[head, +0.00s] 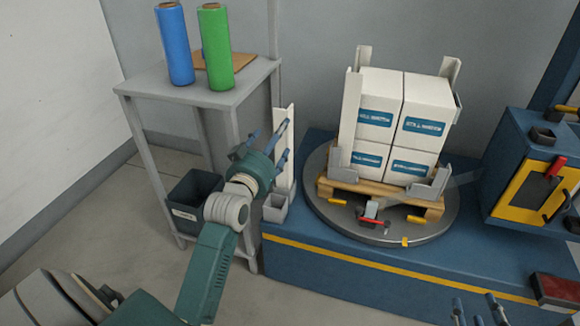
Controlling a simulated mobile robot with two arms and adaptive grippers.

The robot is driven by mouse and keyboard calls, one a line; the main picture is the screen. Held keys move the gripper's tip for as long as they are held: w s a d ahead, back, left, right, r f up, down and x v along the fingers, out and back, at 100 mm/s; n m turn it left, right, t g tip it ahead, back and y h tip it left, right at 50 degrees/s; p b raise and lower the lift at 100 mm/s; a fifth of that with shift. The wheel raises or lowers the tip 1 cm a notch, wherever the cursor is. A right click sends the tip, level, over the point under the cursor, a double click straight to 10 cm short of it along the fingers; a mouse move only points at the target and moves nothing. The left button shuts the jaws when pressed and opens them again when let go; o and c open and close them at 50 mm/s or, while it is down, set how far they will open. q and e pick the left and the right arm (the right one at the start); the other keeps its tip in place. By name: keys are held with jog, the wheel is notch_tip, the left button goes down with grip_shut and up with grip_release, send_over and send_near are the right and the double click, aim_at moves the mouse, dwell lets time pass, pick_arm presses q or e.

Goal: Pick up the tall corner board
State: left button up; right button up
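The tall corner board (290,115) is a white angled strip. It stands upright in a small grey holder (275,208) at the left end of the blue platform. My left gripper (279,147) is at the board's middle height, with its fingers spread apart. Its dark blue fingers overlap the board in the picture; I cannot tell whether they touch it. The gripper and its wrist hide part of the board's lower left side. My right gripper (478,308) shows at the bottom right edge, partly cut off, with fingers apart and nothing seen between them.
White boxes (376,115) stand on a wooden pallet (382,198) on a round turntable (325,218), with other white boards at their corners. A grey table (145,85) holds a blue roll (174,45) and a green roll (215,48). A dark bin (195,200) sits below.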

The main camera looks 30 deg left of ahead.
pick_arm(q)
jog(key=b+x, duration=0.2)
jog(key=x, duration=0.7)
jog(key=shift+d+b, duration=0.15)
jog(key=shift+b, duration=0.25)
jog(key=shift+w+f, duration=0.1)
jog(key=c, duration=1.8)
pick_arm(e)
notch_tip(320, 180, up, 16)
jog(key=a+t+y, duration=0.2)
jog(key=t, duration=0.6)
jog(key=shift+w+a+r+y, duration=0.15)
jog(key=shift+w+y, duration=0.15)
jog(key=shift+y, duration=0.1)
